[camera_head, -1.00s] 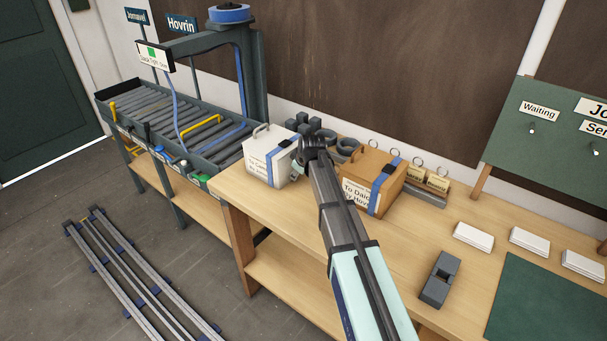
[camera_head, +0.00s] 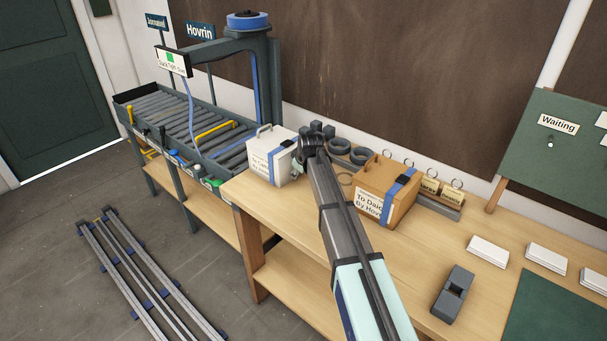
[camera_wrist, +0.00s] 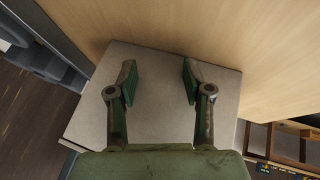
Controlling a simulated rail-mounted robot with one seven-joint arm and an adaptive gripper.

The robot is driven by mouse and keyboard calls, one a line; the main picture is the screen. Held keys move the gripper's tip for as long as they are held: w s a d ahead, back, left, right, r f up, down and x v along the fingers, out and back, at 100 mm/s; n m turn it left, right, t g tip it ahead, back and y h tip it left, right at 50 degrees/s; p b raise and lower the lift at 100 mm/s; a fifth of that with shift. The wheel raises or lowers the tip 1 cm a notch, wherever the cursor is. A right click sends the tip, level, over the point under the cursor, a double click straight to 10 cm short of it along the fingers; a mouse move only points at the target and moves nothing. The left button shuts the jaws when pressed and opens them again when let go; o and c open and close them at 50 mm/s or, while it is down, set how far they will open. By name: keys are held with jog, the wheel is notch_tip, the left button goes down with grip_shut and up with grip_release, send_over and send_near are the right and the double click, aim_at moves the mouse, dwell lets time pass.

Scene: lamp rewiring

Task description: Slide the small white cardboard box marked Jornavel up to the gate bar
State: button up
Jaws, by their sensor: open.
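The small white box (camera_head: 259,161) stands upright on the wooden bench beside the near end of the roller conveyor. It has a blue strap, a grey handle and a front label too small to read fully. In the head view my arm reaches the box's right side and the fingertips are hidden. In the wrist view my gripper (camera_wrist: 158,78) is open, its fingers apart over a pale flat surface (camera_wrist: 155,120), apparently the box.
A brown box (camera_head: 372,190) with a blue strap, grey rolls (camera_head: 356,154) and upright tags (camera_head: 440,190) stand right of my arm. White card stacks (camera_head: 487,251) and a grey block (camera_head: 453,293) lie nearer. A post and arm with a screen (camera_head: 173,61) overhang the conveyor.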

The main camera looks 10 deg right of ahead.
jog(key=w+a, duration=0.2)
jog(key=w, duration=0.1)
jog(key=w+a, duration=0.1)
jog(key=w, duration=0.1)
jog(key=shift+a+b, duration=0.25)
jog(key=shift+b, duration=0.05)
jog(key=shift+w+a, duration=0.1)
jog(key=shift+w, duration=0.1)
